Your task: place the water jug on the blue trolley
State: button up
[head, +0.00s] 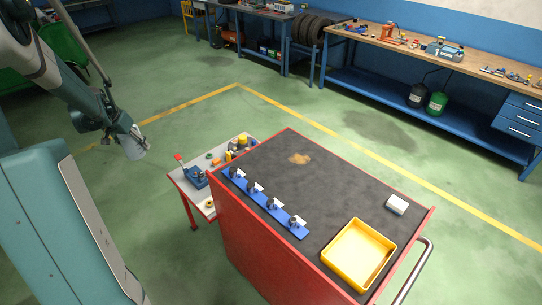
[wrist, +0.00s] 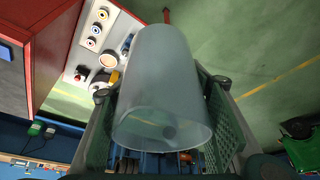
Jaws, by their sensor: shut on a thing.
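The water jug (wrist: 165,70) appears as a pale, translucent grey cylinder in the middle of the wrist view, one round end toward the camera. My gripper (wrist: 160,90) is shut on it, with a dark green finger along each side. In the head view my gripper (head: 132,142) hangs at the left, above the floor and to the left of the small table. The jug is hard to tell from the fingers there. I cannot make out a blue trolley in either view.
Blue workbenches (head: 425,105) line the back. The floor between is clear.

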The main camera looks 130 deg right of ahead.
jog(key=s+a+m+y, duration=0.1)
jog(key=s+a+m, duration=0.1)
jog(key=s+a, duration=0.6)
jog(key=s+a+m+g+p, duration=0.1)
jog(key=s+a+m, duration=0.15)
jog(key=s, duration=1.05)
jog(key=s+a+m+y, duration=0.1)
jog(key=s+a, duration=0.6)
jog(key=s, duration=0.3)
jog(key=s+a+m+y+p, duration=0.1)
jog(key=s+a+m, duration=0.1)
jog(key=s+a, duration=0.8)
jog(key=s+a+m, duration=0.3)
jog(key=s+a, duration=0.7)
jog(key=a, duration=0.5)
jog(key=shift+s+a+r+y+p, duration=0.2)
jog(key=shift+a+r+y+p, duration=0.05)
jog(key=shift+y+p, duration=0.15)
send_near(297, 159)
jog(key=shift+s+a+f, duration=0.1)
jog(key=shift+s+f, duration=0.1)
jog(key=shift+s, duration=0.25)
jog(key=shift+s+a+f, duration=0.1)
jog(key=shift+s+f, duration=0.1)
jog(key=shift+s, duration=0.2)
jog(key=shift+f, duration=1.9)
